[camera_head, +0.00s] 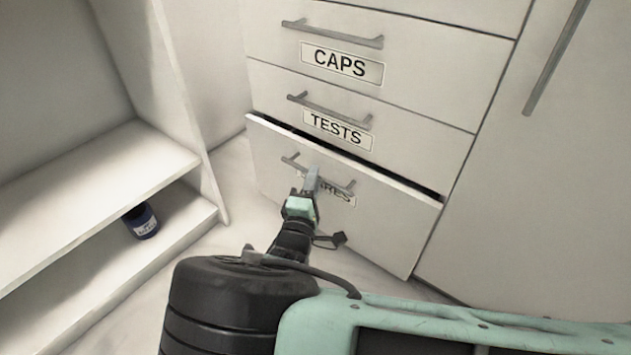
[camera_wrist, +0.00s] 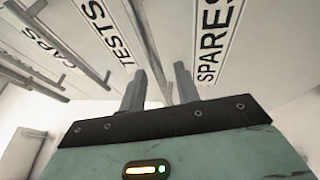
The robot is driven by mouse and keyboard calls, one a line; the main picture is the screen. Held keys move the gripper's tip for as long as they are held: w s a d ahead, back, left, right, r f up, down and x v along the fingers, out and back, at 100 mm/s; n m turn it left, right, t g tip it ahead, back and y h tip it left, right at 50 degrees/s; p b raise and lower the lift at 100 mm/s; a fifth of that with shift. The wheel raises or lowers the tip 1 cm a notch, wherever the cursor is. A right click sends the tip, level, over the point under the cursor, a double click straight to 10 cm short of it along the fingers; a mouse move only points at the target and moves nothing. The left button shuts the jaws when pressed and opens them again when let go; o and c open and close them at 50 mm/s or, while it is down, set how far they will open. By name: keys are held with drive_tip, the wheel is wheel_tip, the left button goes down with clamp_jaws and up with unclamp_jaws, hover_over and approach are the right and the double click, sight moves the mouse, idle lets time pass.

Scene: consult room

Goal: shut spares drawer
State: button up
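The spares drawer (camera_head: 375,225) is the lowest in the white cabinet. It stands slightly open, with a dark gap along its top edge. Its grey bar handle (camera_head: 335,181) is partly hidden by my gripper (camera_head: 312,176), as is part of the SPARES label (camera_head: 343,196). In the wrist view, my gripper (camera_wrist: 160,80) has its two fingers apart close to the drawer front, left of the SPARES label (camera_wrist: 213,40). The drawer's handle (camera_wrist: 148,45) runs toward the space between the fingers. I cannot tell whether they touch it.
Above are the shut TESTS drawer (camera_head: 400,118) and CAPS drawer (camera_head: 430,60), with projecting bar handles. A tall door (camera_head: 560,150) is to the right. Open shelving (camera_head: 80,200) stands at left, with a dark blue bottle (camera_head: 141,221) on its lower shelf.

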sight(326, 168)
drive_tip(key=shift+x, duration=0.9)
clamp_jaws()
drive_tip(key=shift+w+d+r+p, duration=0.2)
drive_tip(key=shift+w+d+p, duration=0.85)
drive_tip(key=shift+w, duration=0.35)
drive_tip(key=shift+w+d+f, duration=0.15)
drive_tip(key=shift+d, duration=0.05)
unclamp_jaws()
drive_tip(key=p+v, duration=0.5)
drive_tip(key=v, duration=1.2)
drive_tip(key=shift+s, duration=0.25)
